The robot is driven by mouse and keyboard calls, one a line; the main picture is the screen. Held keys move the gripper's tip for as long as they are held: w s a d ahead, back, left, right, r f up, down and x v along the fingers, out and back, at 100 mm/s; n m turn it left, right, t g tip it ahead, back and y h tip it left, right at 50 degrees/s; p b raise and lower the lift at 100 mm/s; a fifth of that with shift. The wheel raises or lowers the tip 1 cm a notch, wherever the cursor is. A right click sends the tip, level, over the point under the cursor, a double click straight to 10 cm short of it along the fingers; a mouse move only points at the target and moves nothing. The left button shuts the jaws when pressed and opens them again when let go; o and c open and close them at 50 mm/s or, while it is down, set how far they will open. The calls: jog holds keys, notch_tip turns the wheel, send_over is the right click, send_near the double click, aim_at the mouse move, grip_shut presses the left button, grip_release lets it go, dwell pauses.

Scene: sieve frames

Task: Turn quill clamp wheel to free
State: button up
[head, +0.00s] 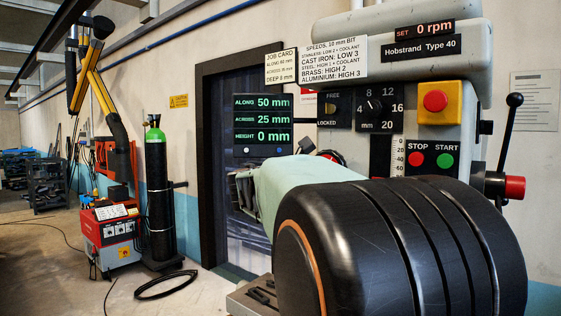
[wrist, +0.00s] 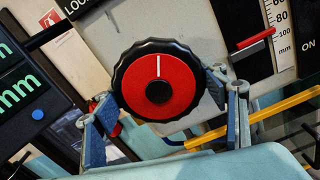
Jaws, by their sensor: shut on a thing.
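The quill clamp wheel (wrist: 178,92) has a red face, a black ridged rim, a black hub and a white line that points straight up in the wrist view. My gripper (wrist: 163,97) is shut on the wheel, with one finger at each side of its rim. In the head view a small part of the wheel (head: 333,155) shows behind my arm, and the grip itself is hidden. The FREE/LOCKED plate (head: 334,109) is above the wheel in the head view. Only the start of its lower word shows in the wrist view.
The green readout (head: 264,118) is left of the wheel. The speed dial plate (head: 380,107), a depth scale (head: 397,157) and the STOP/START box (head: 431,160) are to the right. A black-knobbed lever (head: 509,138) stands at the far right. A yellow bar (wrist: 265,115) passes below right of the wheel.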

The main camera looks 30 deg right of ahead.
jog(key=n+p, duration=0.3)
jog(key=n, duration=0.1)
jog(key=shift+s+r+n+p, duration=0.1)
jog(key=shift+r+n+p, duration=0.05)
jog(key=shift+n+p, duration=0.65)
jog(key=shift+p, duration=0.05)
jog(key=o, duration=1.2)
jog(key=shift+v, duration=3.75)
